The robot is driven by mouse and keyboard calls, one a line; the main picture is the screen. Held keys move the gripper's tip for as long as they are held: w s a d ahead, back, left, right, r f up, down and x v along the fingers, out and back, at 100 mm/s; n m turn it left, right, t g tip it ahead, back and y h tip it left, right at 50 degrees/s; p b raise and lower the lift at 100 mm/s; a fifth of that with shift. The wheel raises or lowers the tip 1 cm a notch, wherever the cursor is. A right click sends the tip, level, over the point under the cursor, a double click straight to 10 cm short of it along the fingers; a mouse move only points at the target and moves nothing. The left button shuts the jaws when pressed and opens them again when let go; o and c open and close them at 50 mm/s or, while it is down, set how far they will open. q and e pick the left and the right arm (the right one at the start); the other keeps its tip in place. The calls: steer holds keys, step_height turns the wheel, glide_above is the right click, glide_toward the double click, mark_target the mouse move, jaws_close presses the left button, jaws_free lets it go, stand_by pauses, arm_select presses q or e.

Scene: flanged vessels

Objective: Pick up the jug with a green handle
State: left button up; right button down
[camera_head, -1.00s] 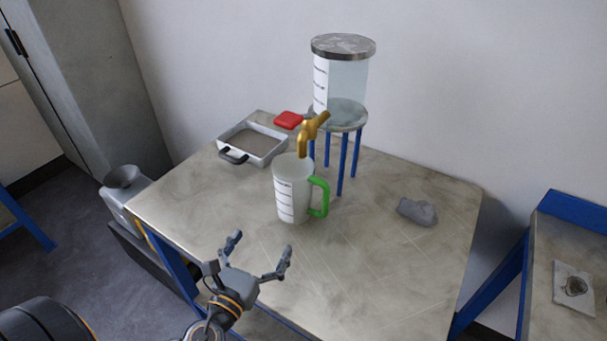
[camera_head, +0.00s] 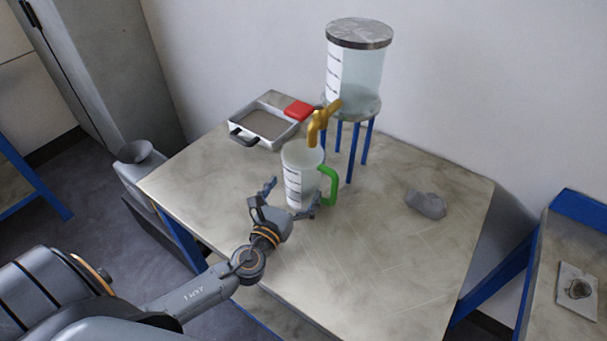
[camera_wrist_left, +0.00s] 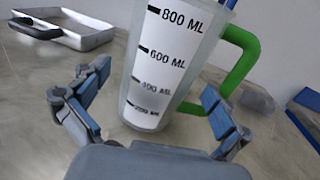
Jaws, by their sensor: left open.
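The jug (camera_head: 298,172) is a translucent white measuring jug with black volume marks. It stands upright on the table, with its green handle (camera_head: 331,184) on the right side. My left gripper (camera_head: 292,196) is open at the near side of the jug. In the left wrist view the jug (camera_wrist_left: 165,60) stands just ahead, between the two spread fingers (camera_wrist_left: 150,108). The right finger is in front of the lower end of the green handle (camera_wrist_left: 240,58). I cannot tell whether either finger touches the jug. My right gripper is not in view.
A water tank (camera_head: 368,75) on a blue-legged stand, with a brass tap (camera_head: 318,124), stands behind the jug. A metal tray (camera_head: 262,127) and a red item (camera_head: 299,110) lie at the back left. A grey lump (camera_head: 426,203) lies right. The table's front right (camera_head: 380,270) is clear.

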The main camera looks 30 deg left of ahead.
arm_select(q)
steer(key=w, duration=0.4)
steer(key=shift+w+f+p, duration=0.1)
steer(key=shift+w+p, duration=0.05)
steer(key=shift+p, duration=0.2)
steer(key=shift+c, duration=0.6)
steer(key=c, duration=1)
